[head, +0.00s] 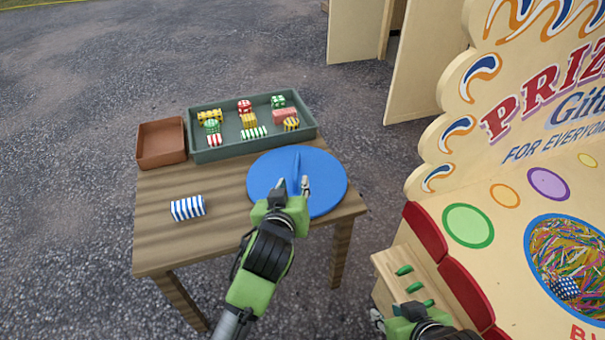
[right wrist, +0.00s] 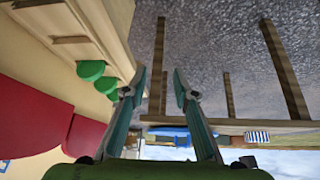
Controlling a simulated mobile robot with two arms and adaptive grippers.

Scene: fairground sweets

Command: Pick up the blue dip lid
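The blue dip lid (head: 325,178) is a flat round disc with a thin upright ridge handle across its middle. It lies at the right side of the wooden table. My left gripper (head: 293,186) is over the lid's near half, its fingers apart at the near end of the ridge. I cannot tell whether they touch it. The lid's near edge is partly hidden by this gripper. My right gripper (head: 378,320) is low at the bottom, beside the stall; in the right wrist view its fingers (right wrist: 158,82) are spread and empty.
A green tray (head: 200,155) of several wrapped sweets and an empty brown tray (head: 161,142) stand at the table's back. A blue-and-white striped sweet (head: 187,207) lies at the left on the table (head: 170,255). The prize stall (head: 425,235) stands close on the right.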

